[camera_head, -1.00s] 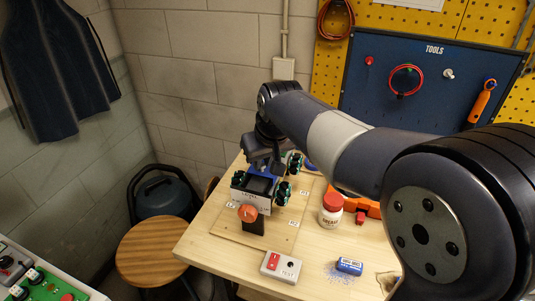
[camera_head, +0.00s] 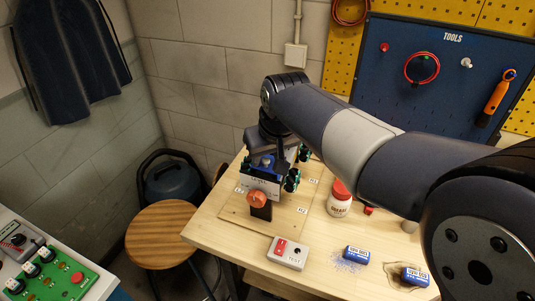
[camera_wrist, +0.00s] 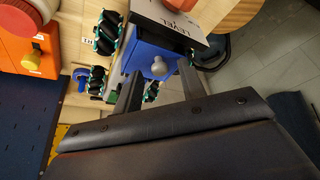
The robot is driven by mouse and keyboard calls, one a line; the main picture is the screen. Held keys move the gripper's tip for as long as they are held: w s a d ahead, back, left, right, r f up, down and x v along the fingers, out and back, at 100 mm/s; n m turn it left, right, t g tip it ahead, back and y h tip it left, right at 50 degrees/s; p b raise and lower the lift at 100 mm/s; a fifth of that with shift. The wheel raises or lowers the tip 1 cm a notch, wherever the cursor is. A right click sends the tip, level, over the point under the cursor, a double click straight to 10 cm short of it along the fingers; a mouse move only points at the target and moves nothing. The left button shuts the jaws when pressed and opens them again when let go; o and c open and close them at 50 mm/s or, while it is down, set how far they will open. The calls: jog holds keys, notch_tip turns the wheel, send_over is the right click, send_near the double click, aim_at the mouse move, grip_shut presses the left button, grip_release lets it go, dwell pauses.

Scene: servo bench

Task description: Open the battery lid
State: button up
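A small wheeled device (camera_head: 262,185) with a pale front plate and dark-green wheels stands on a wooden board (camera_head: 240,222). Its blue top (camera_wrist: 140,62), apparently the battery lid, shows from above in the wrist view and carries a small grey knob (camera_wrist: 160,67). The pale plate marked LEVEL (camera_wrist: 180,22) is beside it. My gripper (camera_wrist: 157,70) is open over the blue top, with one finger on each side of the knob and visible gaps to it. In the head view my gripper (camera_head: 267,150) partly covers the device's rear. I cannot tell how high the fingertips are.
An orange-red knob on a dark post (camera_head: 257,198) stands at the device's front. A grey switch box (camera_head: 287,253), blue batteries (camera_head: 357,254) and a white, red-capped jar (camera_head: 339,200) are on the bench. A wooden stool (camera_head: 160,233) stands left, and a blue tool panel (camera_head: 440,85) is behind.

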jog(key=v, duration=1)
jog(key=shift+r, duration=0.4)
send_near(273, 159)
jog(key=a+f, duration=0.2)
jog(key=f, duration=0.2)
jog(key=shift+a+f, duration=0.25)
jog(key=shift+a, duration=0.15)
jog(key=shift+w+d+f+p, duration=0.1)
jog(key=shift+w+d+p, duration=0.15)
jog(key=shift+w, duration=0.7)
jog(key=shift+w+d+f+p, duration=0.1)
jog(key=shift+w+d, duration=0.2)
jog(key=shift+w, duration=0.7)
jog(key=shift+s, duration=0.1)
